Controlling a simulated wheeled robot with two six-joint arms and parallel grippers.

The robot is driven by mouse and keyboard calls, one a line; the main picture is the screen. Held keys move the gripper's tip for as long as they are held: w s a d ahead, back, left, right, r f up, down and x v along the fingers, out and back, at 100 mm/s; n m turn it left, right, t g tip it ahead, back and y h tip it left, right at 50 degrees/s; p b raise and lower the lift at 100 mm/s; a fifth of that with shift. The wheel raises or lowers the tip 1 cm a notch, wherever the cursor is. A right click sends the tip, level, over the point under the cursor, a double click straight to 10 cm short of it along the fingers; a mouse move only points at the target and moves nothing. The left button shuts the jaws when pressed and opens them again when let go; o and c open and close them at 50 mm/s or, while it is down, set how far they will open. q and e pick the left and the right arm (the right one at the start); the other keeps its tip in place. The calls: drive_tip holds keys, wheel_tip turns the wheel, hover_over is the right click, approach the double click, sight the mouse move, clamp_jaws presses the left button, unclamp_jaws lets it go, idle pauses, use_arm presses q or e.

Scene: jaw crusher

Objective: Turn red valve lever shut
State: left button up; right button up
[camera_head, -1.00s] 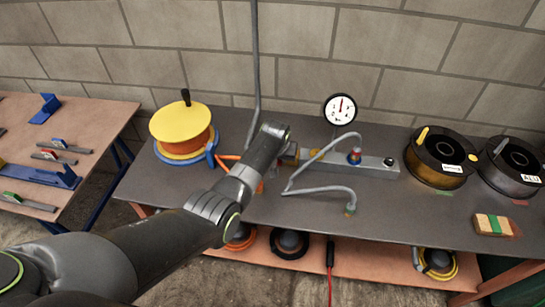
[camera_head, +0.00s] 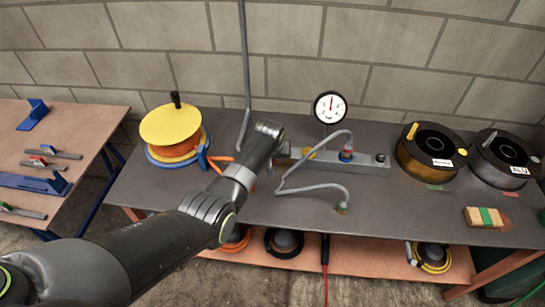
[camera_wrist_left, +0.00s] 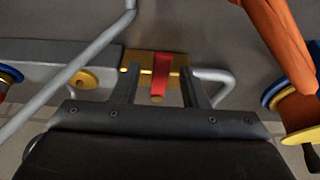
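The red valve lever (camera_wrist_left: 160,76) shows in the left wrist view, on a brass-yellow valve body (camera_wrist_left: 138,76) at the end of a grey metal block (camera_wrist_left: 45,62). My left gripper (camera_wrist_left: 158,70) is open, its two fingers on either side of the lever with a gap at each side. In the head view my left arm reaches over the bench and its wrist hides the lever, most of the valve and the fingers. The grey block (camera_head: 360,166) runs right from there. My right gripper is not in view.
A white gauge (camera_head: 330,107) stands behind the block, and a grey hose (camera_head: 310,188) arches in front. A yellow-topped orange reel (camera_head: 172,130) stands left of my wrist. Dark spools (camera_head: 432,155) and a wooden block (camera_head: 485,217) are at the right. The dark bench's (camera_head: 395,212) front right is mostly clear.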

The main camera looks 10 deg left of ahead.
use_arm(q)
drive_tip(key=shift+s+r, duration=0.25)
drive_tip(key=shift+r, duration=0.3)
drive_tip(key=v, duration=1.6)
